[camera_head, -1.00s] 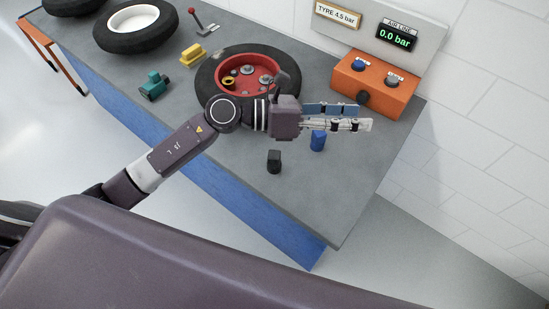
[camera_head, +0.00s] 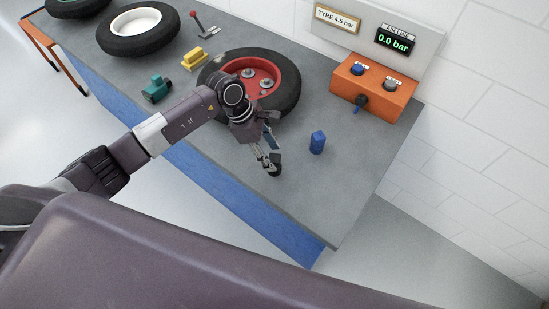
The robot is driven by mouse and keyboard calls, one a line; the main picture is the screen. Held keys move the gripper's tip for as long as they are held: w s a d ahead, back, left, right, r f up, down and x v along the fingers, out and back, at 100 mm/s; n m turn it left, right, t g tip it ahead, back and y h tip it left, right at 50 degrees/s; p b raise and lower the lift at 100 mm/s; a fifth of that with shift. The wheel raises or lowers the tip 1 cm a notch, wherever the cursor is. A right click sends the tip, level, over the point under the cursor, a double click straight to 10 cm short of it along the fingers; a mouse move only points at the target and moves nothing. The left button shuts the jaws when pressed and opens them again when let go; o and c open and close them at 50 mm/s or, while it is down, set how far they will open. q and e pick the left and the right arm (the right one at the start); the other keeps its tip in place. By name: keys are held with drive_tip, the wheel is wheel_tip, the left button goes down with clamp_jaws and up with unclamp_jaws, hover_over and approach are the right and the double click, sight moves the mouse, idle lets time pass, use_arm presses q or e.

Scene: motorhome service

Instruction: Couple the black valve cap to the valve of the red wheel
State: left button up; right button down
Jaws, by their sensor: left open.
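The black valve cap (camera_head: 278,158) stands on the grey bench, in front of the red wheel. My left gripper (camera_head: 270,163) points down at the cap with its fingers open around or beside it; I cannot tell which, as the fingers partly cover the cap. The red wheel (camera_head: 288,72) lies flat on the bench, a black tyre around a red rim with grey round parts. My left arm covers the wheel's near left part, and I cannot make out its valve. My right gripper is not in view.
A blue cap (camera_head: 317,143) stands just right of my left gripper. An orange air-line box (camera_head: 374,88) is at the back right. A yellow block (camera_head: 194,60), a teal object (camera_head: 156,88) and a white-rimmed wheel (camera_head: 138,25) are further left. The front right of the bench is clear.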

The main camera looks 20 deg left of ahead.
sight(275, 157)
use_arm(q)
drive_tip(key=shift+x, duration=1.3)
clamp_jaws()
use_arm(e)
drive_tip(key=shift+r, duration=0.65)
use_arm(q)
drive_tip(key=shift+r, duration=0.1)
